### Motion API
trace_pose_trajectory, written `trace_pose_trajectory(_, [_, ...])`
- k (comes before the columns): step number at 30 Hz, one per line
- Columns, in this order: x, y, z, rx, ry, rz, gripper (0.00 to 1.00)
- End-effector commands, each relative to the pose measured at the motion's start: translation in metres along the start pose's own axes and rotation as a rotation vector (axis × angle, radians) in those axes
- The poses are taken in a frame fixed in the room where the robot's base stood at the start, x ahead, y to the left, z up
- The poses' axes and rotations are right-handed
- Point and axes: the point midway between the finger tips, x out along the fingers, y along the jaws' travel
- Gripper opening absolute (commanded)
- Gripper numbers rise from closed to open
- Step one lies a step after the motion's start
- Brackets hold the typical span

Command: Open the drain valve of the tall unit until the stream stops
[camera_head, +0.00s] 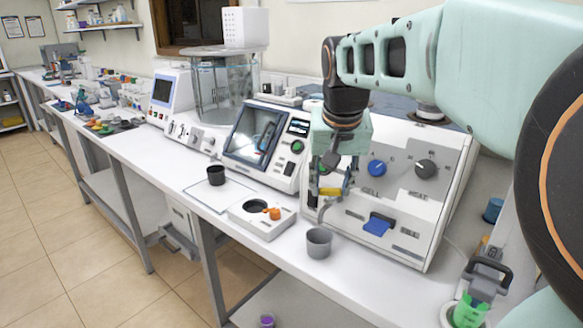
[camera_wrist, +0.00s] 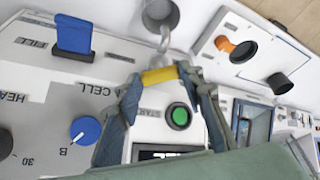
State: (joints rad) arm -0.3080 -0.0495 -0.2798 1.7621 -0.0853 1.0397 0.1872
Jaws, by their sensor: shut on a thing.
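The tall white unit (camera_head: 440,185) stands at the right of the bench, with its front panel facing the room. My gripper (camera_head: 331,188) is low at the left part of its front. It is shut on the yellow drain valve handle (camera_head: 328,192), which also shows between the fingertips in the wrist view (camera_wrist: 160,76). A curved metal spout (camera_wrist: 164,40) comes out beside the handle. A grey cup (camera_head: 319,243) stands on the bench below the spout and shows at the top of the wrist view (camera_wrist: 160,14). I cannot make out any stream.
The panel bears a blue knob (camera_head: 377,168), a grey knob (camera_head: 426,168), a blue lever (camera_head: 379,223) and a green button (camera_wrist: 180,116). Left of the cup are a white block with an orange knob (camera_head: 271,213) and a black cup (camera_head: 216,175). A green-filled container (camera_head: 470,312) is at lower right.

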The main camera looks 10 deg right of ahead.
Motion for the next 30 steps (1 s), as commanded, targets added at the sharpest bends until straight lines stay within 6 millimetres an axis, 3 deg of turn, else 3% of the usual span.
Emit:
trace_pose_trajectory(18, [-0.0002, 0.0064, -0.0032, -0.510, 0.002, -0.213, 0.12])
trace_pose_trajectory(30, [0.0008, 0.0073, -0.0037, -0.703, 0.001, -0.291, 0.12])
